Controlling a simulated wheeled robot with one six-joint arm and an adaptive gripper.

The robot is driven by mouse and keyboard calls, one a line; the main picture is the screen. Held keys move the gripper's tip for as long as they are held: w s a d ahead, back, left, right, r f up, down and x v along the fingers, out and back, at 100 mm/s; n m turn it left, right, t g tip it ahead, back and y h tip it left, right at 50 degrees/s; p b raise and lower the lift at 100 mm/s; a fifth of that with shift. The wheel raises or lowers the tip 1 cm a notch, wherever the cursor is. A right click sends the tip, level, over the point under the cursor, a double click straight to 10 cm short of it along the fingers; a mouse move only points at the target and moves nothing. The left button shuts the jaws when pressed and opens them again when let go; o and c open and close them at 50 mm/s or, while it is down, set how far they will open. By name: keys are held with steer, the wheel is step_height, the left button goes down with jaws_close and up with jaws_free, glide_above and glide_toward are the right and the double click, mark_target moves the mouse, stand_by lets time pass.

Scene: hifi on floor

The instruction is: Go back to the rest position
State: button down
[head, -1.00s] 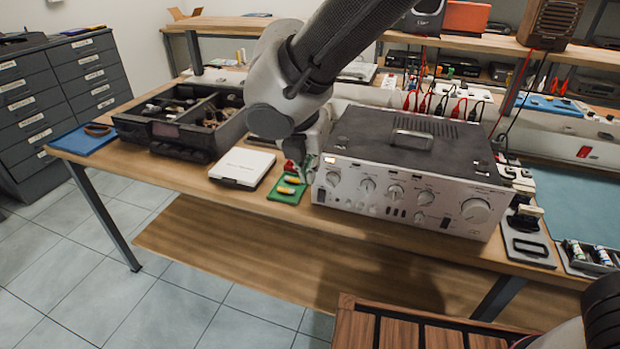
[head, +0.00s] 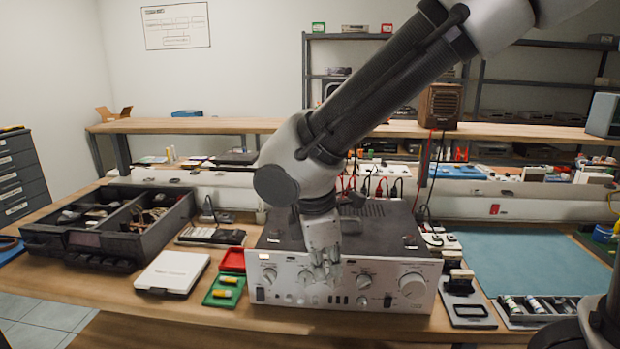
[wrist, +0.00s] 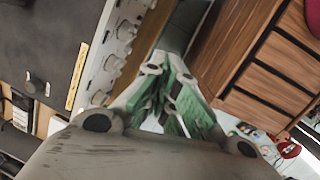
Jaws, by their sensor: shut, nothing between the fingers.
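My gripper (head: 326,268) is shut and empty. In the head view it points down in front of the silver faceplate of the amplifier (head: 388,284), hiding some of its knobs. I cannot tell whether it touches the faceplate. In the wrist view the fingers (wrist: 185,125) meet with nothing between them, and the faceplate runs along their left side.
Left of the amplifier lie a green tray (head: 224,291) with yellow-ended cylinders, a red tray (head: 233,261), a white box (head: 173,273) and a black divided bin (head: 108,243). A teal mat (head: 530,265) is at right. A wooden slatted surface (wrist: 262,60) shows in the wrist view.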

steer(key=s+d+r+m+t, duration=0.1)
steer(key=s+d+r+m, duration=0.1)
steer(key=d+m, duration=0.4)
steer(key=s+d+r+m+y, duration=0.1)
steer(key=d+r+m, duration=0.3)
steer(key=d, duration=1.2)
steer(key=s+d+r+m+t, duration=0.1)
steer(key=s+d+r+m, duration=0.2)
steer(key=d+m, duration=0.6)
steer(key=d, duration=0.3)
steer(key=shift+s+r+t+y, duration=0.3)
steer(key=shift+r, duration=0.05)
steer(key=shift+a, duration=0.1)
